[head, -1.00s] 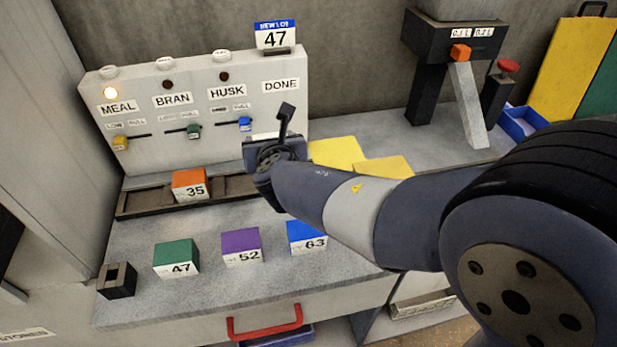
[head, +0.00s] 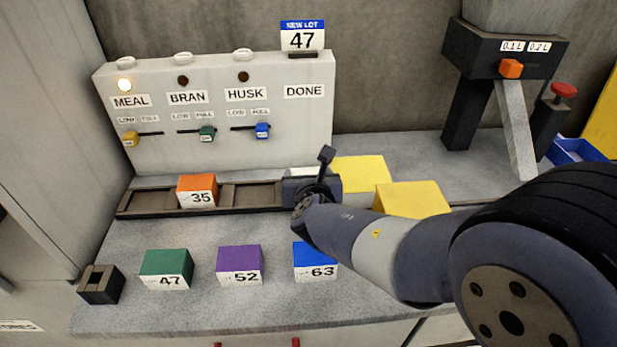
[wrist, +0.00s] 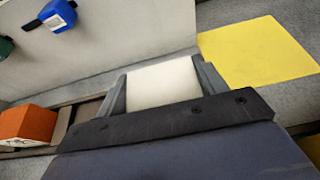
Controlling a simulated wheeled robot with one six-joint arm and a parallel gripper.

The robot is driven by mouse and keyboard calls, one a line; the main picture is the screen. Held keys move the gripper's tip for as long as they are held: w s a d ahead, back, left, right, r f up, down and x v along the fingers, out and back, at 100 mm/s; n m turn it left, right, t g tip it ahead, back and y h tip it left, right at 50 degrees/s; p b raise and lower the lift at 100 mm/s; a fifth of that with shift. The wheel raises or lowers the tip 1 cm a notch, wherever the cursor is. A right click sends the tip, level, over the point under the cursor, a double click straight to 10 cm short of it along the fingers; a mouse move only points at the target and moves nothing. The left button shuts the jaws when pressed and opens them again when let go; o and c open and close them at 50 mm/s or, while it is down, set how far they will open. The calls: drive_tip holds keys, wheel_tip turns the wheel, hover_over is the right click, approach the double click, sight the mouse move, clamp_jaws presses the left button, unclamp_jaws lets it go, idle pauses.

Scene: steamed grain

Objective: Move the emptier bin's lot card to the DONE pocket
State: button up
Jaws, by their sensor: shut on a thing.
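My gripper (head: 312,188) is at the right part of the dark slotted rail (head: 150,203), below the DONE label (head: 304,91). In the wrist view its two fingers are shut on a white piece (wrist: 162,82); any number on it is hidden. An orange block marked 35 (head: 197,191) sits in the rail. The grey panel (head: 290,145) has sliders: yellow MEAL (head: 131,139) at LOW, green BRAN (head: 207,134) and blue HUSK (head: 263,131) further right. The MEAL lamp (head: 124,85) is lit. My gripper hides the rail's right end.
Green 47 (head: 166,269), purple 52 (head: 240,265) and blue 63 (head: 315,261) blocks stand in front, beside a small black holder (head: 101,284). Yellow pads (head: 362,171) lie right of my gripper. A NEW LOT 47 sign (head: 302,36) tops the panel. A dispenser (head: 505,50) stands right.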

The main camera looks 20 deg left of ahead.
drive_tip(key=o, duration=0.6)
drive_tip(key=shift+f, duration=0.15)
drive_tip(key=o, duration=0.4)
drive_tip(key=shift+o, duration=0.2)
drive_tip(key=shift+s+r, duration=0.2)
drive_tip(key=shift+r, duration=0.15)
drive_tip(key=p+v, duration=0.2)
drive_tip(key=v, duration=0.9)
drive_tip(key=shift+s+d, duration=0.2)
drive_tip(key=shift+d, duration=0.1)
